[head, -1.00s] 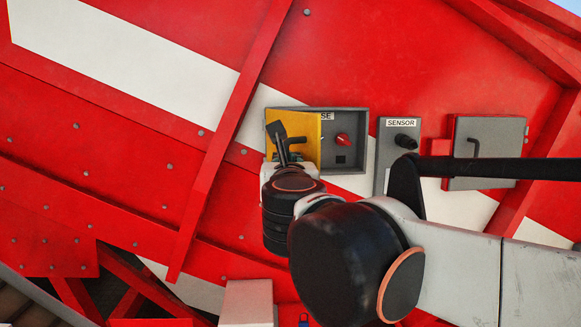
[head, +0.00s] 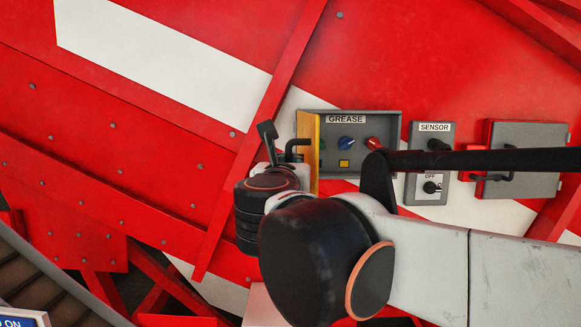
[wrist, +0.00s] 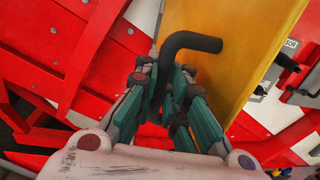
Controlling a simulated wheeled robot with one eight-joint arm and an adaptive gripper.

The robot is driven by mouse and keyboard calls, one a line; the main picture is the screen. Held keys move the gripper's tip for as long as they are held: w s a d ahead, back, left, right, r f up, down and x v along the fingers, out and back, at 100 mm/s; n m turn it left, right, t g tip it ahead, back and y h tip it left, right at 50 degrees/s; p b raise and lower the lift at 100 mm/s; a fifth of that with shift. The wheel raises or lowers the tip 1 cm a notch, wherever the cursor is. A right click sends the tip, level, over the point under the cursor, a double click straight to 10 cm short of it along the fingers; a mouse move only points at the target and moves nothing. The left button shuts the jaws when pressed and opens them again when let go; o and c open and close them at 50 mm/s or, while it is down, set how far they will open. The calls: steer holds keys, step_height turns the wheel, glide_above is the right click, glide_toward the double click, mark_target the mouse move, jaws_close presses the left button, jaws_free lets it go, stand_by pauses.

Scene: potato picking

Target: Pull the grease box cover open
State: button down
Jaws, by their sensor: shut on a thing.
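The grey grease box (head: 385,120), labelled GREASE, is on the red wall in the head view. Its yellow cover (head: 307,130) is swung out at the left side and shows nearly edge-on. The cover's black bent handle (head: 296,144) sticks out to the left. My gripper (head: 268,138) is at the handle, left of the cover. In the wrist view, my gripper (wrist: 166,92) is shut on the lower part of the handle (wrist: 195,41), and the yellow cover (wrist: 235,55) stands just right of it. Inside the box, a blue knob (head: 346,143), a red knob (head: 373,143) and a yellow button (head: 344,162) show.
The grey SENSOR box (head: 416,150) with dark knobs is right of the grease box. A closed grey box (head: 530,160) with a handle is farther right. A raised red beam (head: 262,125) runs diagonally behind the gripper. The wall farther left is clear.

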steer(key=c, duration=2)
jaws_free()
steer(key=shift+o, duration=0.3)
steer(key=shift+s+a+r, duration=0.1)
steer(key=shift+s, duration=0.25)
steer(key=shift+w, duration=0.15)
steer(key=s+a, duration=0.1)
steer(key=s, duration=1.1)
